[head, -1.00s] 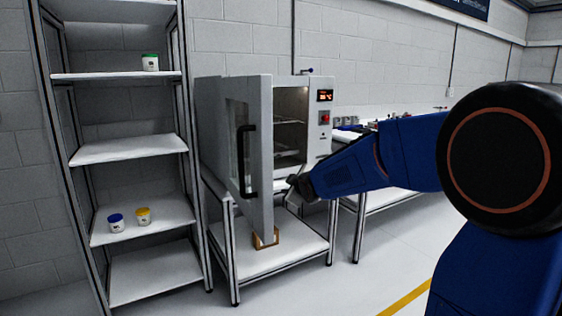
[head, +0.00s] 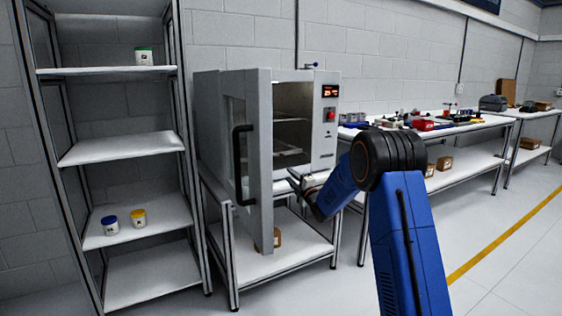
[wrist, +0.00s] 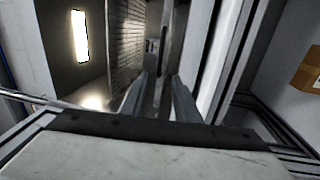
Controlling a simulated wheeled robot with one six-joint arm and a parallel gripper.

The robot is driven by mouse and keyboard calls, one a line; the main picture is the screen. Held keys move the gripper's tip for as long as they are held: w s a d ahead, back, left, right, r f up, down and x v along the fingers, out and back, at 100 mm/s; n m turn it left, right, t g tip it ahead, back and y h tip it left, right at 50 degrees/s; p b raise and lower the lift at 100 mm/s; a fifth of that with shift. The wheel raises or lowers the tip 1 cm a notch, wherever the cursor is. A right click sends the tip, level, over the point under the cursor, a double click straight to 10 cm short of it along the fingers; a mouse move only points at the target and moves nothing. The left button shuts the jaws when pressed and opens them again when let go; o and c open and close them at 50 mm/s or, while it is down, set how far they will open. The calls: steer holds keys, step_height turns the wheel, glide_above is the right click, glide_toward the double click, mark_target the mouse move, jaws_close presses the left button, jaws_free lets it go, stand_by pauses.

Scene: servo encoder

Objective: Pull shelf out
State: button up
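The grey oven-like cabinet (head: 325,150) stands with its door (head: 258,160) swung open. Inside, thin shelves show, with a lower shelf (head: 285,158) behind the door edge. My gripper (head: 292,180) is at the lower front of the opening, beside the door's inner side. In the wrist view, my gripper (wrist: 162,82) points into the cabinet, its two fingers apart. A narrow grey edge (wrist: 165,45), likely the shelf seen edge-on, lies ahead between the fingertips. I cannot tell whether they touch it.
A tall rack (head: 120,148) with several jars stands left. The cabinet's stand (head: 285,262) holds a cardboard box (wrist: 308,70) below. A workbench (head: 460,130) with tools runs right. The floor at the front right is clear.

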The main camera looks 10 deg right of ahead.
steer(key=shift+n, duration=0.3)
steer(key=x, duration=1.8)
steer(key=shift+d+f, duration=0.15)
steer(key=shift+d, duration=0.15)
steer(key=shift+c, duration=0.4)
jaws_close()
